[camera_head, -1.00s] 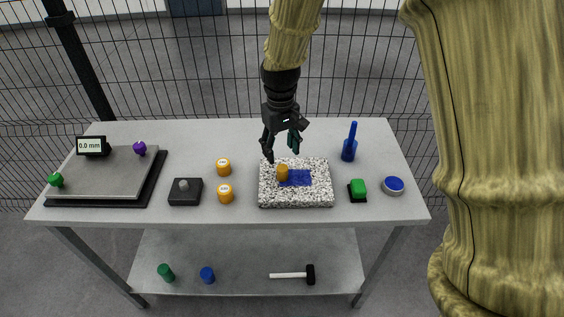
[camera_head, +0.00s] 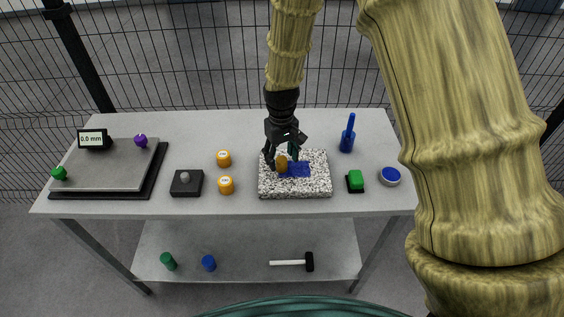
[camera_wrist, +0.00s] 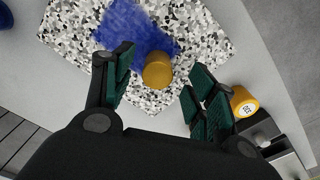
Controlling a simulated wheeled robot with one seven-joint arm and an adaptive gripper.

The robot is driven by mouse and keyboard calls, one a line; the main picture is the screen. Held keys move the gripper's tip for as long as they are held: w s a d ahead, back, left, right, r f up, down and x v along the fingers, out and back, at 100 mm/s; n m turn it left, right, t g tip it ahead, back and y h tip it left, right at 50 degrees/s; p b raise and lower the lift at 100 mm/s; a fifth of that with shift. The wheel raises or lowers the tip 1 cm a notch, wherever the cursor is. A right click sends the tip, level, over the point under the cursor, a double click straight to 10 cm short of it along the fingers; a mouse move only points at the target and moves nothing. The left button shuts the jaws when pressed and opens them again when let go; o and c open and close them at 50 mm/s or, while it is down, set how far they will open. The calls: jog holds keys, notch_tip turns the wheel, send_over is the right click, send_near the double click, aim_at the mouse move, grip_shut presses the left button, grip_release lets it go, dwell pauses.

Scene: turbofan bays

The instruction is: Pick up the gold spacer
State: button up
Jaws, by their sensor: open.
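The gold spacer (camera_head: 281,163) is a small upright cylinder on the speckled granite block (camera_head: 294,188), at the left edge of a blue patch. My gripper (camera_head: 283,160) is over the block with its fingers down around the spacer's place. In the wrist view the spacer (camera_wrist: 158,70) lies between the two open, green-padded fingers of my gripper (camera_wrist: 160,85), slightly beyond their tips. A gap shows on both sides of it, and nothing is held.
Two orange labelled cylinders (camera_head: 225,185) and a black box with a grey knob (camera_head: 186,183) stand left of the block. A grey plate (camera_head: 105,170) lies far left.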

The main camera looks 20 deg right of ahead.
aim_at(282, 159)
jog(key=shift+w+d+f+p, duration=0.1)
jog(key=shift+w+f+p, duration=0.1)
jog(key=shift+f+p, duration=0.35)
jog(key=shift+f, duration=1.2)
jog(key=shift+c, duration=0.5)
grip_shut()
jog(key=shift+r, duration=0.15)
